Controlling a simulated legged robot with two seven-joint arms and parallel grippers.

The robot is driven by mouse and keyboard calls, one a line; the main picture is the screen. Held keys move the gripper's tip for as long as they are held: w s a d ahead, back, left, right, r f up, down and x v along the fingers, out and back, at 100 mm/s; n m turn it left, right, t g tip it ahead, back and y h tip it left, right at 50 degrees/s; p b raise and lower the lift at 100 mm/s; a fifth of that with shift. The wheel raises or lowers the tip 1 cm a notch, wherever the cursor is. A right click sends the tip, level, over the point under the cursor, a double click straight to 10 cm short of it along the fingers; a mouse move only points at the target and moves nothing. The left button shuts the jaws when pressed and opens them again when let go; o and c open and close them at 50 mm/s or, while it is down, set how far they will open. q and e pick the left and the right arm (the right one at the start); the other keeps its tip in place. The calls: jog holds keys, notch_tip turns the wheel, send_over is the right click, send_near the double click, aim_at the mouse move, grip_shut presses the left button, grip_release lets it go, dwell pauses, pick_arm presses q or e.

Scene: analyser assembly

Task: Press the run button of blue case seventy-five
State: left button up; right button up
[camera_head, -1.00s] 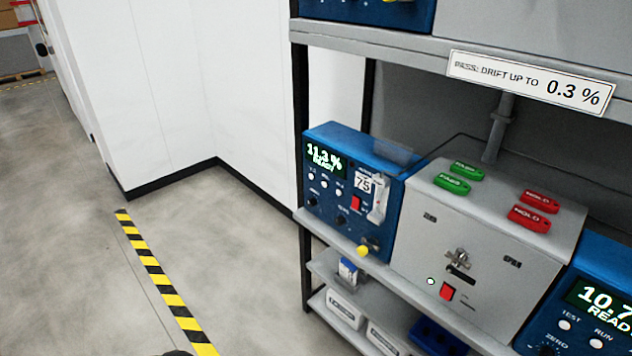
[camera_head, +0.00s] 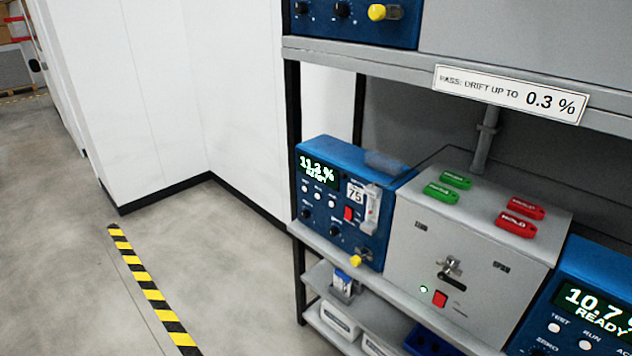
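The blue case marked 75 (camera_head: 372,252) stands at the left end of the middle shelf. Its green display (camera_head: 318,170) reads 11.3 % READY. A row of small white round buttons sits under the display; the run button (camera_head: 318,196) seems to be the middle one, its label too small to read surely. A red switch (camera_head: 348,214), dark knobs and a yellow fitting (camera_head: 356,261) are also on its front. Neither of my grippers shows in the view.
A grey box (camera_head: 410,265) beside the case carries green and red tags. Another blue case (camera_head: 590,300) reading 10.7 READY stands at the right. An upper shelf (camera_head: 400,65) overhangs. Floor left of the rack is open, with a yellow-black stripe (camera_head: 150,294).

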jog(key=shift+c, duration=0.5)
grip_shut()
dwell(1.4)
